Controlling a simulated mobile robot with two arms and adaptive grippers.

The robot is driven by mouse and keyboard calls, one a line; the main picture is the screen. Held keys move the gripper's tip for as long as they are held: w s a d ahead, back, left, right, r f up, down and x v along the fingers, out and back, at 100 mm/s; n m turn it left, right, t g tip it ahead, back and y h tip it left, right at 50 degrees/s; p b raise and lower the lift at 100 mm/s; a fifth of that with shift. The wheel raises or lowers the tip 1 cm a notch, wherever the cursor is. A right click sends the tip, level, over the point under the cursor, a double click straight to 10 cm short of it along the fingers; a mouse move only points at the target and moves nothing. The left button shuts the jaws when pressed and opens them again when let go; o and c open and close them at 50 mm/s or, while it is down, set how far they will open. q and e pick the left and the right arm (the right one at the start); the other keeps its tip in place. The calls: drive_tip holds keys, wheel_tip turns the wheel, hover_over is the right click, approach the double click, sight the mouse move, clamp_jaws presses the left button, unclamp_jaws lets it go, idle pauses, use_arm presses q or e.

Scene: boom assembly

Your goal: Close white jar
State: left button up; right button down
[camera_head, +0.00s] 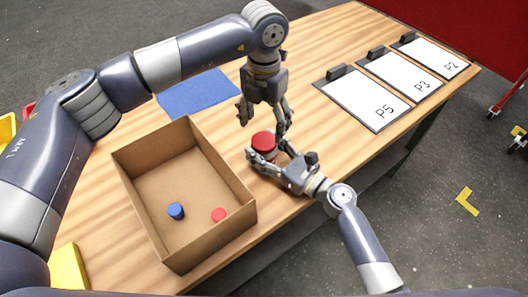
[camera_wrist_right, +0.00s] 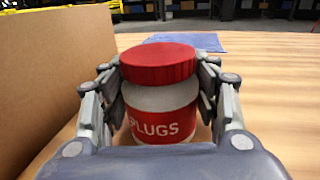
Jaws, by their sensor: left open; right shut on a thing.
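A white jar (camera_wrist_right: 160,110) with a red label reading "PLUGS" stands upright on the table. A red lid (camera_head: 263,141) sits on top of the jar; it also shows in the right wrist view (camera_wrist_right: 158,62). I cannot tell whether it is screwed tight. My right gripper (camera_head: 268,154) is shut around the jar's body from the side, with fingers on both sides in the right wrist view (camera_wrist_right: 163,105). My left gripper (camera_head: 262,118) points down above the lid, open and empty, its fingers apart from the lid.
An open cardboard box (camera_head: 135,172) stands left of the jar, holding a blue cap (camera_head: 176,211) and a red cap (camera_head: 219,215). A blue mat (camera_head: 197,93) lies behind. Boards marked P5 (camera_head: 360,103), P3 (camera_head: 402,73) and P2 (camera_head: 436,53) lie at right.

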sight(264, 140)
use_arm(q)
drive_tip(key=shift+f, duration=2.7)
drive_tip(key=shift+c, duration=0.5)
drive_tip(key=c, duration=1)
drive_tip(key=shift+m, duration=0.9)
drive_tip(key=o, duration=1.2)
drive_tip(key=shift+o, duration=0.2)
wheel_tip(264, 140, up, 12)
